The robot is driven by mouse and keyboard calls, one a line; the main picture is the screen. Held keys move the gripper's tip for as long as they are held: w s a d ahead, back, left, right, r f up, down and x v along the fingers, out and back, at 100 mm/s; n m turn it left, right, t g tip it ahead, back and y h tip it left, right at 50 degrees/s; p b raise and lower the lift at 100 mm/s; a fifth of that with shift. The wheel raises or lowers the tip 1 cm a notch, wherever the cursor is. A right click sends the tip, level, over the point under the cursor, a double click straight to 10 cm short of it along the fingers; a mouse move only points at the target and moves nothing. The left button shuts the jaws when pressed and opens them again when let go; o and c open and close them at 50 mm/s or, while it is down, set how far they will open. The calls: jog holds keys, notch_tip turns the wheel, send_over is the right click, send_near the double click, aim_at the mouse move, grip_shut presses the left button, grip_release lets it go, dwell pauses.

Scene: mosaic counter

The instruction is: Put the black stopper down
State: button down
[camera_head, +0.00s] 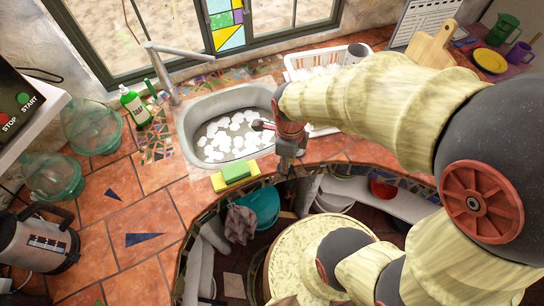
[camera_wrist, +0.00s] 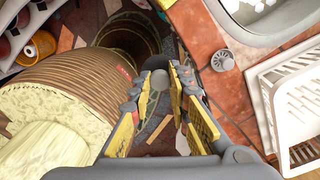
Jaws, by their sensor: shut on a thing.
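My gripper (camera_wrist: 168,78) is over the front edge of the tiled counter, with its yellow-padded fingers pointing down. In the head view my gripper (camera_head: 285,163) shows small in front of the sink (camera_head: 182,125). Its fingers are shut on a small dark thing, the black stopper (camera_wrist: 159,80), which shows between the fingertips in the wrist view. The stopper is mostly hidden by the fingers, and I cannot make it out in the head view.
A grey round strainer-like piece (camera_wrist: 222,60) lies on the counter by the sink. A white dish rack (camera_wrist: 268,105) stands at right. A yellow-green sponge (camera_head: 235,172) lies on the front counter edge. A green bottle (camera_head: 134,105) stands left of the sink.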

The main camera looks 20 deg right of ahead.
jog(key=w+f, duration=0.2)
jog(key=w, duration=0.1)
jog(key=w+a+f+b, duration=0.1)
jog(key=w+f, duration=0.2)
jog(key=w+a+f, duration=0.1)
jog(key=w+f, duration=0.1)
jog(key=w, duration=0.1)
jog(key=shift+w+f+b, duration=0.3)
jog(key=shift+f+b, duration=0.05)
jog(key=shift+w+f+b, duration=0.15)
jog(key=shift+f+b, duration=0.05)
jog(key=shift+f, duration=0.7)
jog(key=shift+w+f+b, duration=0.1)
jog(key=shift+f+b, duration=0.1)
jog(key=shift+f, duration=0.7)
jog(key=shift+f, duration=0.2)
jog(key=c, duration=1.8)
grip_release()
jog(key=shift+o, duration=0.7)
